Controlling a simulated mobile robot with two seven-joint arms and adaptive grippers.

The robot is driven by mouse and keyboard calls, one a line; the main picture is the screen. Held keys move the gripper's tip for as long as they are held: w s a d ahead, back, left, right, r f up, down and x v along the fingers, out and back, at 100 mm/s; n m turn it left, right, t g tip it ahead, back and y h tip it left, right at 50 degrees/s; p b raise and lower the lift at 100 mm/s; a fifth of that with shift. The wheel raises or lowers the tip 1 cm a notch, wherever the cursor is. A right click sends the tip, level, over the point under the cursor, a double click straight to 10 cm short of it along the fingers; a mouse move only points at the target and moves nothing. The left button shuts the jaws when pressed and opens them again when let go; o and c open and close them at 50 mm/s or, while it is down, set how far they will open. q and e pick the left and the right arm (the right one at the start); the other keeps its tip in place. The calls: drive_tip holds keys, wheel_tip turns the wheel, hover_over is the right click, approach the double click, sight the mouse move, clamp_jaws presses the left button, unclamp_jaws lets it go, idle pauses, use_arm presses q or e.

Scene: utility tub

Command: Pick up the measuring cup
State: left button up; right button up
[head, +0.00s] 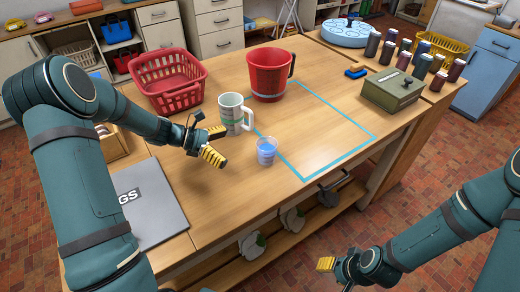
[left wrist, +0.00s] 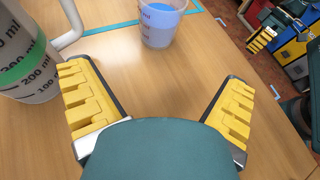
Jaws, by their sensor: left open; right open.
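A small clear measuring cup (head: 266,152) with blue liquid stands upright on the wooden table (head: 205,213). It also shows at the top of the left wrist view (left wrist: 160,22). Beside it stands a white measuring jug (head: 232,114) with a green band and a handle; its marked side fills the upper left of the left wrist view (left wrist: 22,60). A larger red measuring jug (head: 267,76) stands behind. My left gripper (head: 216,145) is open and empty, left of the small cup and close to the white jug. My right gripper (head: 328,265) is open, low beyond the table's front edge.
A red basket (head: 168,84) stands at the back left and a grey case (head: 142,203) lies front left. A blue tape outline (head: 340,155) encloses clear table at the right. A green box (head: 392,92) and several dark bottles (head: 405,58) stand further right.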

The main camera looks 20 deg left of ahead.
sight(267, 153)
use_arm(q)
drive_tip(key=shift+w+a+r, duration=0.2)
drive_tip(key=shift+w+a, duration=0.1)
drive_tip(key=shift+w, duration=0.05)
drive_tip(key=shift+w+d+t, duration=0.1)
drive_tip(key=shift+d+t, duration=0.2)
drive_tip(key=x, duration=0.3)
drive_tip(key=b+x, duration=0.1)
drive_tip(key=x, duration=0.3)
drive_tip(key=shift+d, duration=0.4)
drive_tip(key=shift+s+b+x, duration=0.1)
drive_tip(key=shift+b+x, duration=0.35)
drive_tip(key=shift+x, duration=0.85)
drive_tip(key=shift+s+b+x, duration=0.15)
drive_tip(key=shift+b+x, duration=0.25)
drive_tip(key=shift+x, duration=0.95)
drive_tip(key=shift+d+r, duration=0.1)
drive_tip(key=shift+r, duration=0.1)
drive_tip(key=c, duration=1.4)
